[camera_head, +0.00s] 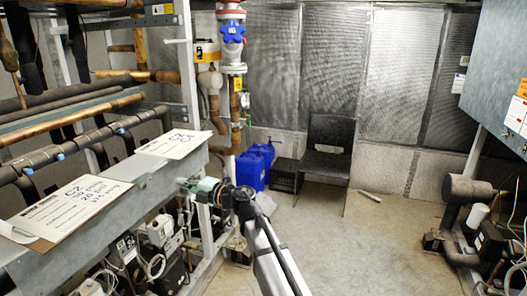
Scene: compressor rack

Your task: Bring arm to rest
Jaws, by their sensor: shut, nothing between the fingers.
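My arm reaches in from the bottom middle of the head view, and its outer end bends to the left. My gripper (184,183) is small in the picture, close to the right end of the grey metal beam (125,178) of the rack. It is shut, and no object shows in it. I cannot tell whether it touches the beam or hangs just in front of it.
Pipes and compressor gear fill the rack at left. A blue valve (232,32) tops a vertical pipe. Blue canisters (251,170) and a dark chair (328,150) stand at the back. A grey cabinet (492,75) hangs at right. The middle floor (350,240) is mostly clear.

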